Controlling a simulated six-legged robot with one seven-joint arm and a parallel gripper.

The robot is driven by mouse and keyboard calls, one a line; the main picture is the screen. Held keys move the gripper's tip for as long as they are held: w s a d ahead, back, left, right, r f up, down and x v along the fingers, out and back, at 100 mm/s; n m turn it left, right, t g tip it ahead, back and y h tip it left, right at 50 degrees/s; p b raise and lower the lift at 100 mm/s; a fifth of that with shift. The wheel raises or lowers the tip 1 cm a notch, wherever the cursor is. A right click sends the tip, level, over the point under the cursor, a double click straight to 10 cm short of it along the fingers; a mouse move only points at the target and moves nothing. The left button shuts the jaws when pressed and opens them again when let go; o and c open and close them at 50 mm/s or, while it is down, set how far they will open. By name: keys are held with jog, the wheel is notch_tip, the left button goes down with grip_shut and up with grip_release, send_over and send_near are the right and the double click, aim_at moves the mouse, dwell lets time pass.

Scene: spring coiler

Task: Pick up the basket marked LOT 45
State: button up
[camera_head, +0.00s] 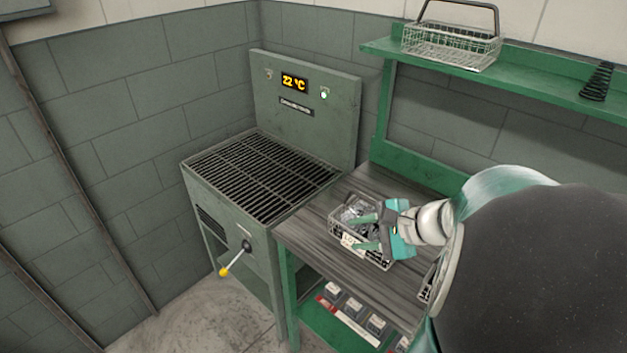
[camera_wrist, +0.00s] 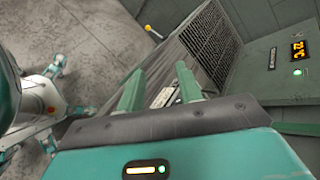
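A small wire basket (camera_head: 378,262) with grey pieces in it stands on the workbench, just right of the grated machine. It has a white tag (camera_head: 348,241) on its front side; the lettering is too small to read. My gripper (camera_head: 356,232) is over this basket, its two green fingers spread apart with nothing visibly held. In the wrist view, my gripper (camera_wrist: 158,82) shows both fingers apart, with a whitish tag (camera_wrist: 162,97) between them; most of the basket is hidden there. A second basket (camera_head: 426,290) is partly hidden behind my arm at the right.
The grated machine (camera_head: 265,180) with a 22 °C display stands to the left, with a yellow-tipped lever (camera_head: 225,271) in front. A green shelf (camera_head: 540,85) above the bench (camera_head: 325,205) bears an empty wire basket (camera_head: 450,45) and a black spring (camera_head: 597,82). Small bins sit below.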

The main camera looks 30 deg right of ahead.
jog(key=s+d+f+m+t+h, duration=0.25)
jog(key=d+m+t+h, duration=0.2)
jog(key=d+m, duration=0.75)
jog(key=w+f+n, duration=0.1)
jog(key=w, duration=0.3)
jog(key=w+d+f+n, duration=0.1)
jog(key=w, duration=0.3)
jog(key=w+f+n, duration=0.1)
jog(key=w, duration=0.3)
jog(key=shift+d+f+t, duration=0.2)
jog(key=shift+f+t, duration=0.15)
jog(key=shift+f, duration=0.05)
jog(key=shift+c, duration=0.2)
grip_shut()
jog(key=shift+r, duration=0.1)
